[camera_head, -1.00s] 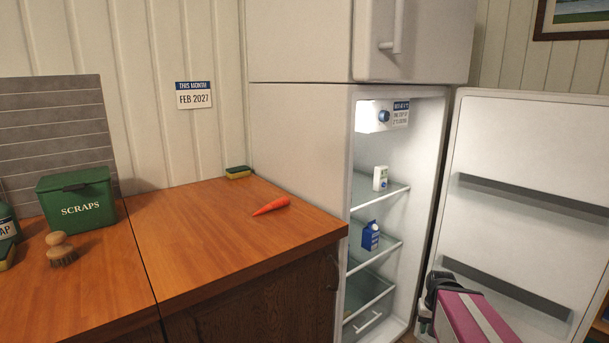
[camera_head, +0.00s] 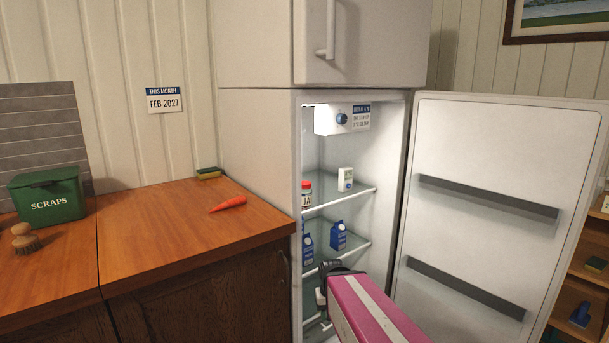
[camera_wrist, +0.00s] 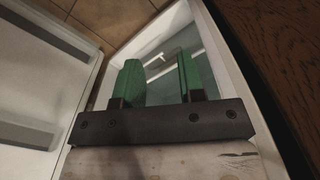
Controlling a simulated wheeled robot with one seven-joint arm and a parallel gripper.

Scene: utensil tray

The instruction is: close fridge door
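The white fridge (camera_head: 262,138) stands with its lower compartment open and lit. Its door (camera_head: 480,150) is swung wide open to the right, with two dark shelf bars on its inner face. The door also fills the left of the wrist view (camera_wrist: 35,95). My gripper (camera_wrist: 160,80) has two green fingers set apart with nothing between them, and the fridge interior shows beyond them. In the head view my pink and grey arm reaches up in front of the lower fridge opening; the fingertips are hard to make out there. I see no contact with the door.
A wooden counter (camera_head: 165,225) stands left of the fridge, holding a carrot (camera_head: 228,203), sponge (camera_head: 208,172), brush (camera_head: 24,238) and green scraps bin (camera_head: 48,195). Milk cartons (camera_head: 338,235) and a jar (camera_head: 306,195) stand inside the fridge. Wooden shelves (camera_head: 592,250) stand beyond the door.

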